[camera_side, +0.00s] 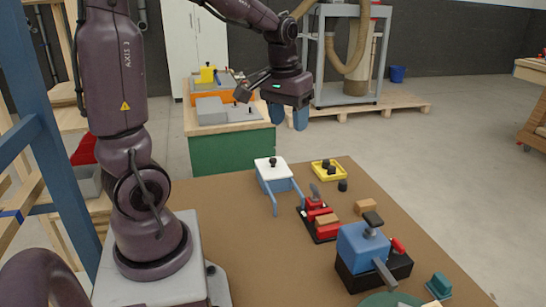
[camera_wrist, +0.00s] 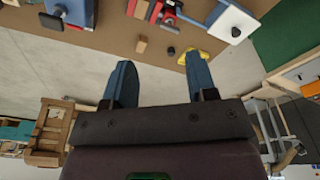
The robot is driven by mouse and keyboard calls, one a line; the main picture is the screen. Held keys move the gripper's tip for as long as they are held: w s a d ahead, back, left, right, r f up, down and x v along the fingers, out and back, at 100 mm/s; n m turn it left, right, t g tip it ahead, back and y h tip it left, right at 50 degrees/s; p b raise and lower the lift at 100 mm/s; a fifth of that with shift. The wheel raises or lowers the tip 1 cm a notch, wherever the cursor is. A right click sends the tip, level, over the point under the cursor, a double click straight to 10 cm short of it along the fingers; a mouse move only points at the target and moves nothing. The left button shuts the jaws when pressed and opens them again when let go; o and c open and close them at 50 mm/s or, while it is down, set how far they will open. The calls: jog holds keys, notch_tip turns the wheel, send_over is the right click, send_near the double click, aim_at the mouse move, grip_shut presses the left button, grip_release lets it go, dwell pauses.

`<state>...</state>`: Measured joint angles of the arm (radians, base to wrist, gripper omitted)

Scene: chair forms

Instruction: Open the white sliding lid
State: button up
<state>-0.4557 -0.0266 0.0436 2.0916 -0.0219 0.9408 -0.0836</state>
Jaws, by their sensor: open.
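The white sliding lid (camera_side: 267,165) sits on a blue box (camera_side: 280,186) near the back left of the brown table. A black knob (camera_side: 272,161) stands on the lid. Two blue rails extend from the box toward the front. The lid also shows at the top right of the wrist view (camera_wrist: 229,16), with its knob (camera_wrist: 236,32). My gripper (camera_side: 288,117) is open and empty, raised above and behind the lid, apart from it. In the wrist view its two blue fingers (camera_wrist: 158,65) are spread with nothing between them.
A yellow tray (camera_side: 341,175), a red clamp on a black base (camera_side: 312,223), wooden blocks (camera_side: 365,207) and a blue device with a grey lever (camera_side: 362,250) stand right of the lid. A green cabinet (camera_side: 230,153) is behind the table. The table's left part is bare.

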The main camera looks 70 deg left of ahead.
jog(key=w+a+f+n+g, duration=0.1)
jog(key=w+a+f+n, duration=0.2)
jog(key=a, duration=0.6)
jog(key=n, duration=0.8)
send_over(273, 159)
jog(key=shift+f, duration=3.85)
jog(key=shift+h, duration=0.3)
notch_tip(273, 159, down, 12)
jog(key=shift+f, duration=0.1)
